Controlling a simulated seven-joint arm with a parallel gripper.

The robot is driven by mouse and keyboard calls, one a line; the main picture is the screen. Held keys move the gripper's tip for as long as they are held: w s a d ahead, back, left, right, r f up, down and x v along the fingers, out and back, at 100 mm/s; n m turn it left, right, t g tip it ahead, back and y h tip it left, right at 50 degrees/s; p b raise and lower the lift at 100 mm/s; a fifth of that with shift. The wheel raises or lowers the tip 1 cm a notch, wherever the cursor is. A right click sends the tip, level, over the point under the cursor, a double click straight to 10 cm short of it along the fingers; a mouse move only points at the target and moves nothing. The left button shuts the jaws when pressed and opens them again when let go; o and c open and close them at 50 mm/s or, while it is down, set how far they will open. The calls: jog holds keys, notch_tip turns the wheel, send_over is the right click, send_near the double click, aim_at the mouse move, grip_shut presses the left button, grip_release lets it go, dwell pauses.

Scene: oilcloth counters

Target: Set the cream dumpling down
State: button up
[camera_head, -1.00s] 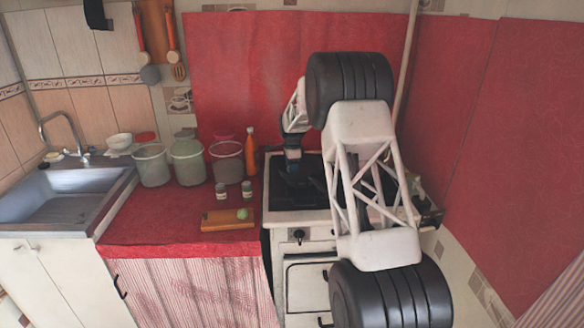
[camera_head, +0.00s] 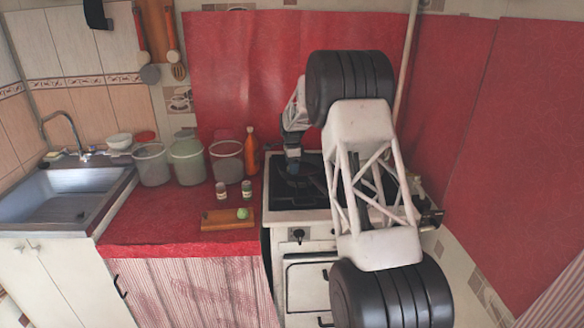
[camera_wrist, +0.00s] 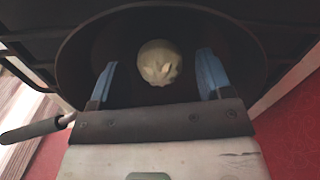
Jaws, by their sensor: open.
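The cream dumpling (camera_wrist: 159,62) is pale, round and pleated on top. In the wrist view it rests inside a dark pan (camera_wrist: 95,45) on the stove. My gripper (camera_wrist: 155,78) is open, with one blue finger at each side of the dumpling and a gap showing on both sides. In the head view my gripper (camera_head: 292,158) is low over the stove, above the pan (camera_head: 290,186). The dumpling cannot be made out in the head view.
The pan's handle (camera_wrist: 35,130) sticks out at left in the wrist view. Left of the stove (camera_head: 300,215), a wooden board (camera_head: 222,224) holds a green round item (camera_head: 242,213). Two small jars (camera_head: 221,190) (camera_head: 247,188) and several bins (camera_head: 187,160) stand behind it.

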notch_tip(320, 180, up, 12)
jog(key=shift+f, duration=0.2)
dwell(0.4)
jog(key=shift+r, duration=0.1)
dwell(0.6)
jog(key=s+d+r+n, duration=0.3)
jog(key=s+r, duration=0.3)
jog(key=s, duration=0.6)
jog(key=s+d+r+n+t, duration=0.15)
jog(key=s+r, duration=0.45)
jog(key=s, duration=0.6)
jog(key=s+d+r+n, duration=0.35)
jog(key=s+r, duration=0.25)
jog(key=s, duration=0.7)
jog(key=s+d+f+n, duration=0.1)
jog(key=s+f+n, duration=0.1)
jog(key=s, duration=1)
jog(key=s+d+f+n, duration=0.1)
jog(key=s+f+n, duration=0.2)
jog(key=s, duration=1)
jog(key=s+d+f+n+t, duration=0.1)
jog(key=s+f+n, duration=0.2)
jog(key=s, duration=1)
jog(key=shift+s+d+f, duration=0.15)
jog(key=shift+s+f, duration=0.1)
jog(key=shift+f, duration=0.2)
